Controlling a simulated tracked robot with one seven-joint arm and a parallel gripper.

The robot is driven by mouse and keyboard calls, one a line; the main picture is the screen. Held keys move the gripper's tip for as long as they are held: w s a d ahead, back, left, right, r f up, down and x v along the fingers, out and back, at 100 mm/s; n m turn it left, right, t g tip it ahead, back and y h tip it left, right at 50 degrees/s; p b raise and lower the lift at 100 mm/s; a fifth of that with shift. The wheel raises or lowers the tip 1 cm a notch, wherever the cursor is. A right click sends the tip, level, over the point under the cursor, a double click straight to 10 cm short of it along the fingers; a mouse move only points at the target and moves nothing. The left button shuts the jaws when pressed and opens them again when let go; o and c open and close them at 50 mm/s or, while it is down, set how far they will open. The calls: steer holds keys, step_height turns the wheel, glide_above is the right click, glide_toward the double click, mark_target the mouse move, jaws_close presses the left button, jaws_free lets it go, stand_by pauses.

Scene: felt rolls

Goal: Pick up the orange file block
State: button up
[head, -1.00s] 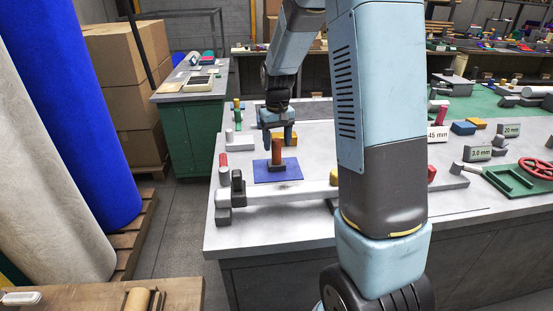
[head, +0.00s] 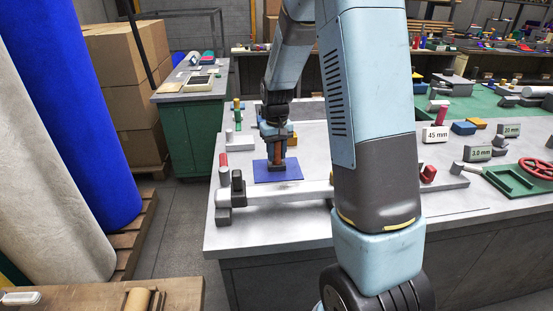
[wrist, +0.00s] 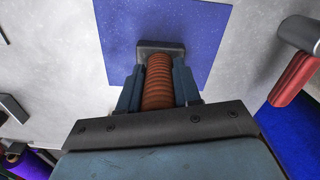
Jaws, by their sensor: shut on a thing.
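The orange file block (head: 277,158) has an upright orange-brown ribbed handle on a dark grey base. It stands at the blue mat (head: 292,176) on the grey bench. The wrist view shows its handle (wrist: 158,85) between my fingers, with the grey base beyond them over the mat (wrist: 200,30). My gripper (head: 277,153) points down and is shut on the handle, one finger on each side. I see no clear gap between base and mat. The gripper hides the handle's upper part in the head view.
A grey bar (head: 270,195) runs along the bench front, near the mat. A 45 mm sign (head: 436,134) stands to the right.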

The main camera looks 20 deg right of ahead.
jaws_close()
steer(key=shift+r, duration=0.6)
steer(key=s+r, duration=1.2)
steer(key=s, duration=0.2)
steer(key=shift+a, duration=0.2)
steer(key=shift+f, duration=0.1)
